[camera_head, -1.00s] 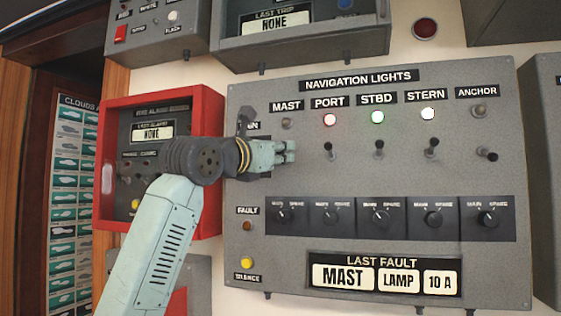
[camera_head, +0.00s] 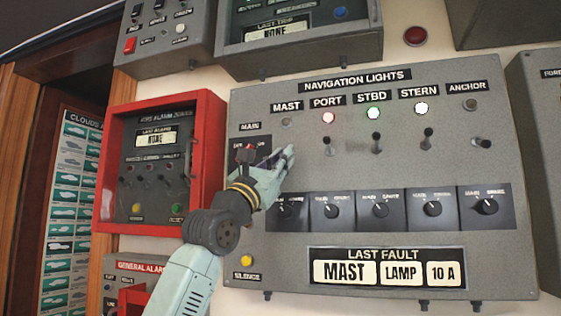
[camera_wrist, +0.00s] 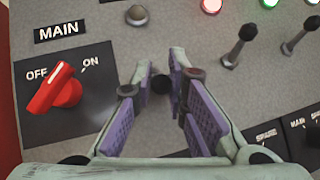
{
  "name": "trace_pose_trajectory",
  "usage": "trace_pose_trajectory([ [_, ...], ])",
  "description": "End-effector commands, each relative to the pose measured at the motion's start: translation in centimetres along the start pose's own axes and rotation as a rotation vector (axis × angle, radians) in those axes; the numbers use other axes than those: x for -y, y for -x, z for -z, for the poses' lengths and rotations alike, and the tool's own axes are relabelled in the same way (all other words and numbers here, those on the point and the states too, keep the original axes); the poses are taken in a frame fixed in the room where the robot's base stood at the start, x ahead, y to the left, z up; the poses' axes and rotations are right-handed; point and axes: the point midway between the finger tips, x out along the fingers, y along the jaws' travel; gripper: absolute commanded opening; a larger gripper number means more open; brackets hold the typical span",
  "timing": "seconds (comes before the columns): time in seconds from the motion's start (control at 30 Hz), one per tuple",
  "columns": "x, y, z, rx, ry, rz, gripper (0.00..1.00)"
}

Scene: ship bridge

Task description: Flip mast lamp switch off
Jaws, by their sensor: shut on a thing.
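The navigation lights panel (camera_head: 440,225) fills the right of the head view. Under its MAST label is an unlit lamp (camera_head: 287,122), also at the top of the wrist view (camera_wrist: 137,15). My gripper (camera_head: 288,158) is at the panel just below that lamp and hides the mast switch in the head view. In the wrist view, my gripper (camera_wrist: 162,80) has its purple-padded fingers on either side of the mast switch's dark round tip (camera_wrist: 161,84), shut on it. The rest of the lever is hidden, so I cannot tell its position.
The red MAIN rotary knob (camera_wrist: 62,88) is close on the left of my gripper. The port switch (camera_wrist: 238,46) and starboard switch (camera_wrist: 300,36) stick out on the right. Rotary knobs (camera_head: 380,209) line the panel below. A red-framed fire alarm box (camera_head: 212,150) projects at left.

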Motion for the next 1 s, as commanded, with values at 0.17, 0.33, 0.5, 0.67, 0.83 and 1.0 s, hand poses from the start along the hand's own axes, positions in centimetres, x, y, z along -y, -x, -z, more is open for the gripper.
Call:
trace_pose_trajectory([
  [0.17,0.25,0.0,0.16,0.001,0.001,0.004,0.0],
  [0.33,0.26,-0.01,0.16,0.001,0.001,0.004,0.0],
  [0.5,0.22,-0.01,0.15,0.001,0.001,0.004,0.23],
  [0.67,0.13,-0.01,0.11,0.001,0.0,0.002,0.34],
  [0.83,0.08,-0.01,0.07,0.002,0.0,0.001,0.34],
  [1.0,0.04,0.18,0.07,0.002,-0.001,0.001,0.34],
])
